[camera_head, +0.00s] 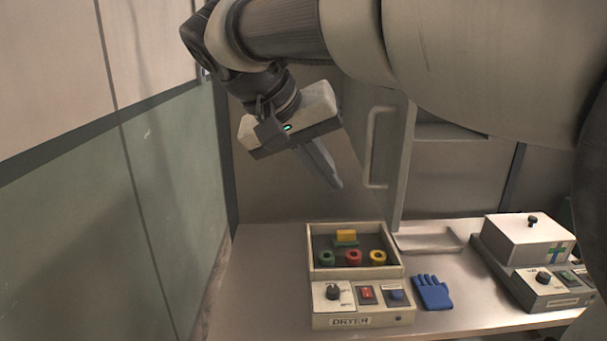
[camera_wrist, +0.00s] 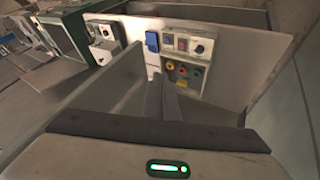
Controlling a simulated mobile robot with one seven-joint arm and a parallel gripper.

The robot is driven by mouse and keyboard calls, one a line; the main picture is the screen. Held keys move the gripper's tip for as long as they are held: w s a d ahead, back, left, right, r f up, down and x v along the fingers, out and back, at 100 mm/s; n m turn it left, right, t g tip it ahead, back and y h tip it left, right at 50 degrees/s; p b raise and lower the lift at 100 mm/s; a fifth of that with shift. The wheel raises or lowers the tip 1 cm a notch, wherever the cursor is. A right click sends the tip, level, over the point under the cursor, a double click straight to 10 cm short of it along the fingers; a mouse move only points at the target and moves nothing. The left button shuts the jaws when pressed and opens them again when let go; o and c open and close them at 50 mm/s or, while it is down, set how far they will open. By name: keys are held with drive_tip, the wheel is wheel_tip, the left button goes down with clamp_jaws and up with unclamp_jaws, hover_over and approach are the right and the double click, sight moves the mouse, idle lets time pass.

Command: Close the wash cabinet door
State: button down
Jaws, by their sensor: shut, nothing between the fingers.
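The wash cabinet door (camera_head: 400,160) stands open in the head view, swung out from a cabinet at the back of the counter. A pale upright bar handle (camera_head: 371,150) is on its left face. My gripper (camera_head: 336,185) is shut and empty, pointing down and to the right, left of the handle; the picture shows no clear contact. In the wrist view the dark fingers (camera_wrist: 166,88) stand beside a tall grey panel (camera_wrist: 112,90), which seems to be the door. My arm hides the door's top and part of the cabinet.
The dryer (camera_head: 355,317), holding coloured rings and a yellow block, stands on the counter below my gripper. A blue glove (camera_head: 432,292) lies to its right. A lidded box unit (camera_head: 530,238) stands further right. A wall (camera_head: 150,190) closes the left side.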

drive_tip(key=w+d+f, duration=0.3)
drive_tip(key=d+f, duration=0.4)
drive_tip(key=d, duration=0.2)
drive_tip(key=shift+w+f+b, duration=0.3)
drive_tip(key=shift+f+b, duration=0.1)
drive_tip(key=shift+b, duration=0.05)
